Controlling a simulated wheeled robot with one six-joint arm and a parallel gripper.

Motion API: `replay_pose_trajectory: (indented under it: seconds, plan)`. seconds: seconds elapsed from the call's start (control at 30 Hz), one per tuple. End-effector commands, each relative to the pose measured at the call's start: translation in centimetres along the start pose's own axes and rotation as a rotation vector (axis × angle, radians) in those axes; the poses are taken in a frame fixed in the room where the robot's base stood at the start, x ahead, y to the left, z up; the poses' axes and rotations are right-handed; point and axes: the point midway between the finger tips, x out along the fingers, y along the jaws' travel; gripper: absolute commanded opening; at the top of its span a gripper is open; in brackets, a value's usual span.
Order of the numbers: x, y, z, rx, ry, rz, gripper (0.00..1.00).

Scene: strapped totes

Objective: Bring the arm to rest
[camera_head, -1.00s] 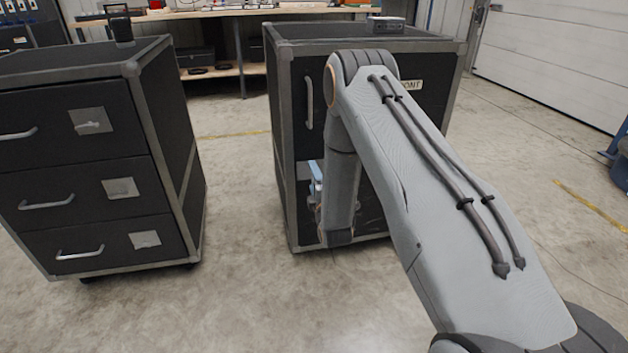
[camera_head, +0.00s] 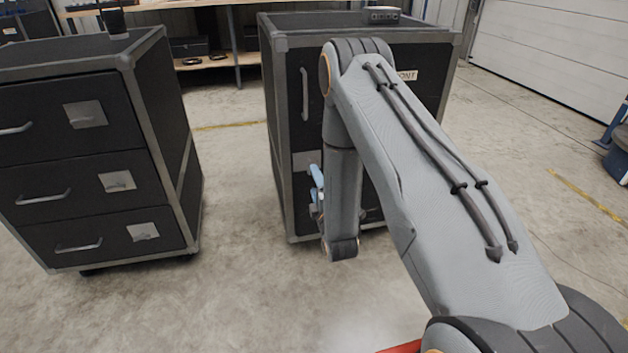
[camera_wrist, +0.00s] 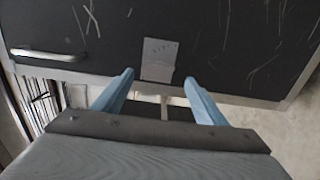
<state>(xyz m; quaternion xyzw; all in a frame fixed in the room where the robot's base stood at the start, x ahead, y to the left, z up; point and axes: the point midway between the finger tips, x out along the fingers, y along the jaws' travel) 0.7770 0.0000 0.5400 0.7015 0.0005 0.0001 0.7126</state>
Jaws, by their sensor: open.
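My gripper shows in the wrist view (camera_wrist: 158,82) with its two blue fingers spread apart and nothing between them. Beyond the fingertips is the black front of a case with a pale label (camera_wrist: 159,60) and a metal handle (camera_wrist: 47,54). In the head view my arm hangs bent in front of the black case marked "FRONT" (camera_head: 432,100). Only a small blue part of my gripper (camera_head: 317,183) shows there, beside the arm's lower link; the rest is hidden behind that link.
A black drawer case (camera_head: 80,160) with a dark cup-like object (camera_head: 114,20) on top stands at the left. A small grey box (camera_head: 384,15) sits on the FRONT case. A workbench (camera_head: 210,62) is behind. Bare concrete floor (camera_head: 230,290) is free in front and between the cases.

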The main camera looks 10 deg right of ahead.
Motion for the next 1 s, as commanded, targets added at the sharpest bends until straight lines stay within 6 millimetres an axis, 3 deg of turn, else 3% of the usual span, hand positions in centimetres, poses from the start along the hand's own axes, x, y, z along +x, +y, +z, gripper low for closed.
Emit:
replay_pose_trajectory:
  seconds: [0.47,0.77,1.0]
  plan:
    - [0.4,0.6,-0.3,0.022,0.004,-0.018,0.66]
    - [2.0,5.0,-3.5,0.270,0.011,-0.268,0.66]
    - [-0.5,9.0,-6.4,0.502,-0.046,-0.519,0.66]
